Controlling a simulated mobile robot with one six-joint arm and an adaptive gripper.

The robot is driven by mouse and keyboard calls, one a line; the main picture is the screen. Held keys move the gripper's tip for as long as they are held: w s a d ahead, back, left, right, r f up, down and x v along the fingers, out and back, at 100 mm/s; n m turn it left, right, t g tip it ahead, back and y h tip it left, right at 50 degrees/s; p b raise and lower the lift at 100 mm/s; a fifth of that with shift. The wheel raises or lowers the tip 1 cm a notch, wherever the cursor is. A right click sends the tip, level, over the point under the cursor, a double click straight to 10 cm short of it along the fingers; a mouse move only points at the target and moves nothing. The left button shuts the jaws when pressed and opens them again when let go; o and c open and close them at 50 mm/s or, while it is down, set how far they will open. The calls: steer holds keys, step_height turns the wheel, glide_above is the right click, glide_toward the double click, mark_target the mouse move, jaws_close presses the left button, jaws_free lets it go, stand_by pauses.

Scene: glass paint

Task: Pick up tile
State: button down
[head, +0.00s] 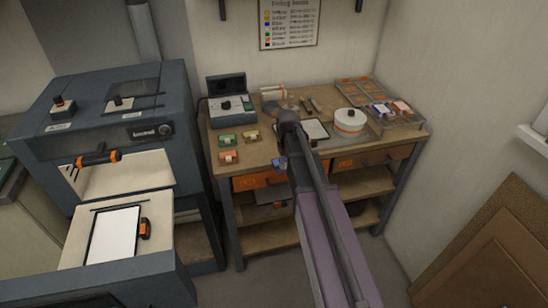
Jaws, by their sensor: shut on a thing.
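My arm reaches over the workbench, and its links cover much of the bench's middle. My gripper (281,165) is at the bench's front edge, mostly hidden behind my arm. It is shut on a small blue tile (277,163), of which only a part shows. A green tile (228,140), a yellow tile (251,137) and an orange tile (228,157) lie on the left part of the bench, to the left of my gripper.
An open dark case (227,104) stands at the bench's back left. A white round container (349,121) and a compartment tray (403,122) are on the right. A blue-grey kiln-like machine (110,115) stands left, with a white sheet (113,234) on its front shelf.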

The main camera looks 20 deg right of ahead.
steer(key=shift+s+d+r, duration=0.1)
steer(key=shift+s+d, duration=0.25)
steer(key=shift+s, duration=0.45)
steer(key=shift+r, duration=0.1)
steer(key=shift+r+p, duration=1.4)
steer(key=shift+p, duration=0.15)
steer(key=shift+s, duration=0.1)
